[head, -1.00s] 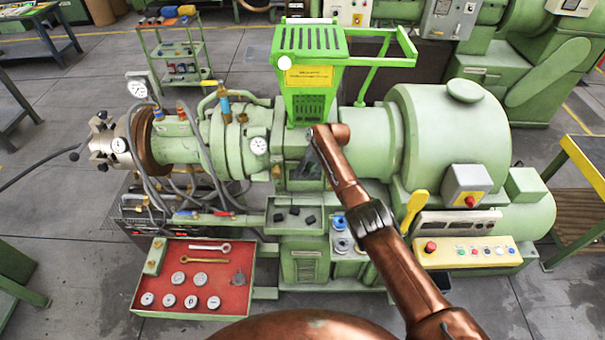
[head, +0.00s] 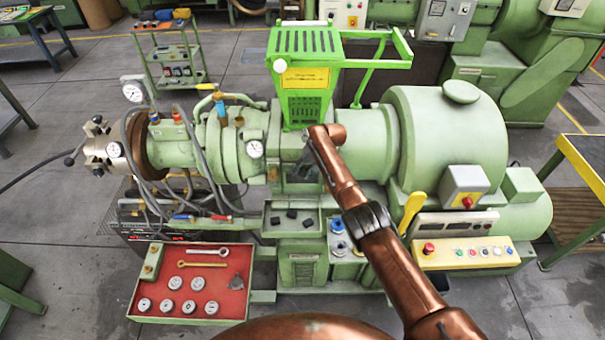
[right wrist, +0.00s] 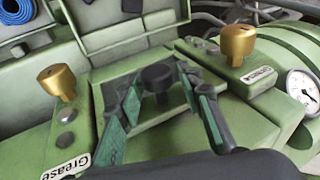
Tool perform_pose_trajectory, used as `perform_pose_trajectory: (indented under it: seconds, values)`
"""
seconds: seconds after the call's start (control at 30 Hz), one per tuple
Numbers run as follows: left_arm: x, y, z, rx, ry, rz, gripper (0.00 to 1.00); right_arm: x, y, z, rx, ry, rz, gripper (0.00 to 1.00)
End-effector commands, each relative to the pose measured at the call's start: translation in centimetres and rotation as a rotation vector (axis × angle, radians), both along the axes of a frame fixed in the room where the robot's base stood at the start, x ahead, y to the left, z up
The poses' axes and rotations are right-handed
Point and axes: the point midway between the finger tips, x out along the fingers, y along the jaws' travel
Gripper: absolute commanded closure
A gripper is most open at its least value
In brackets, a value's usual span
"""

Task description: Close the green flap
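In the right wrist view a green flap-like plate (right wrist: 142,112) with a round black knob (right wrist: 157,77) lies between two green blocks. I cannot tell how far it stands open. My right gripper (right wrist: 168,112) is open, its dark fingers with green pads spread on either side of the knob, with no clear grip on it. In the head view my right gripper (head: 304,168) is at the middle of the green extruder (head: 440,130), just below the bright green hopper (head: 305,75), partly hidden by my copper arm. My left gripper is not in view.
Brass knobs (right wrist: 238,42) and "Grease" labels sit on the blocks beside the plate. A pressure gauge (right wrist: 302,86) is at the right. In the head view a red tool tray (head: 193,282) and a control panel (head: 465,252) flank the front.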

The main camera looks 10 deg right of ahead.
Motion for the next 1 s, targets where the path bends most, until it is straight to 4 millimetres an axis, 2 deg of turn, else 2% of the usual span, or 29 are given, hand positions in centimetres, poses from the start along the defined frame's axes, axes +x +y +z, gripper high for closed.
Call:
perform_pose_trajectory:
  seconds: [0.1, 0.37, 0.57, 0.67, 1.0]
  values:
    - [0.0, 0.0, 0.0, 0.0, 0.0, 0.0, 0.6, -0.1, 0.0, -0.1, 0.0, 0.002, 0.0, 0.59]
    - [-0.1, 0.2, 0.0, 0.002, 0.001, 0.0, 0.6, -0.2, 0.0, -0.2, 0.0, 0.005, 0.001, 0.59]
    - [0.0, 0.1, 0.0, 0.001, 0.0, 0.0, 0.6, -0.4, -0.3, 0.8, 0.002, 0.003, 0.003, 0.59]
    - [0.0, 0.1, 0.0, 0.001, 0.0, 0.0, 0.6, -0.6, -0.8, 1.9, 0.002, 0.002, 0.0, 0.59]
    - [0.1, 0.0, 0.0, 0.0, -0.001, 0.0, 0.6, -2.1, -3.3, 8.0, 0.001, 0.001, 0.0, 0.59]
